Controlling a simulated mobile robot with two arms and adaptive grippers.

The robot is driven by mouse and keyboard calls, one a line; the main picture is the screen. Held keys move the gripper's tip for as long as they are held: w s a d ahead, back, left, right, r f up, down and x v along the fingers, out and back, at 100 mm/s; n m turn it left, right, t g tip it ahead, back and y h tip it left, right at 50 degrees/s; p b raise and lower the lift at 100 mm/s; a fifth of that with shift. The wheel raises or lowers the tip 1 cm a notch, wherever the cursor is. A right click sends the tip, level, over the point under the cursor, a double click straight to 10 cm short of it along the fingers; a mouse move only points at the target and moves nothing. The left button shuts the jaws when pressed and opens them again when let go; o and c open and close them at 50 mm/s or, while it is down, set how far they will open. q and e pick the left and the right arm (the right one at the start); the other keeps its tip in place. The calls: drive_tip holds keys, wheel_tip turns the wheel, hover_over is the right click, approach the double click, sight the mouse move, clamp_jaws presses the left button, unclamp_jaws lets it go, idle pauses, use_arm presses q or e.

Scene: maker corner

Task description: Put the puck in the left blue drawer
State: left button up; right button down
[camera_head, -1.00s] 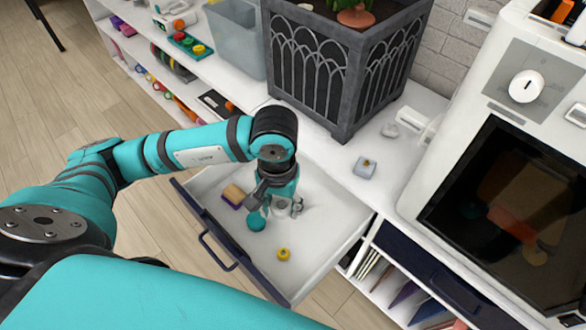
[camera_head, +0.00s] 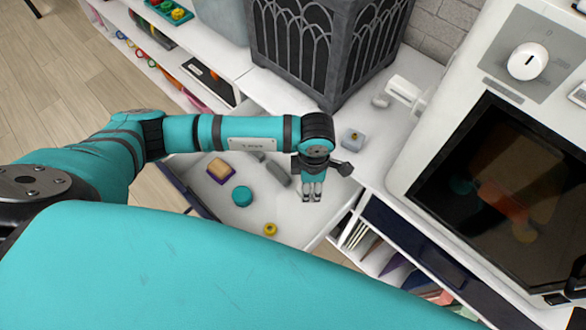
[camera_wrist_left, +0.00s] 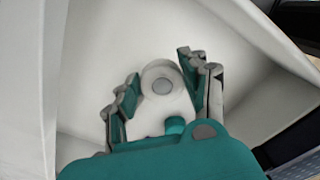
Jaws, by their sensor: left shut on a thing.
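The open drawer (camera_head: 275,212) has a white inside and a dark blue front, partly hidden by my arm. My left gripper (camera_head: 312,192) points down over its right part. In the left wrist view the gripper (camera_wrist_left: 163,98) is closed around a white round thing with a grey centre (camera_wrist_left: 160,84), which seems to be the puck. The head view hardly shows it between the fingers. I cannot tell whether it touches the drawer floor. A teal round block (camera_head: 242,196) lies in the drawer, apart from the gripper. My right gripper does not show clearly.
The drawer also holds a yellow-and-purple block (camera_head: 220,170), a yellow knob-like piece (camera_head: 270,229) and a grey bar (camera_head: 278,173). A small grey block (camera_head: 352,139) sits on the white top. A dark planter (camera_head: 310,50) and a white machine (camera_head: 500,160) stand behind and right.

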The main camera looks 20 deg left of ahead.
use_arm(q)
wheel_tip(320, 180, down, 8)
drive_tip(key=shift+r, duration=0.2)
drive_tip(key=shift+f, duration=0.15)
drive_tip(key=o, duration=1)
drive_tip(key=shift+o, duration=0.2)
wheel_tip(320, 180, up, 12)
drive_tip(key=shift+r+b, duration=0.2)
drive_tip(key=shift+b, duration=0.1)
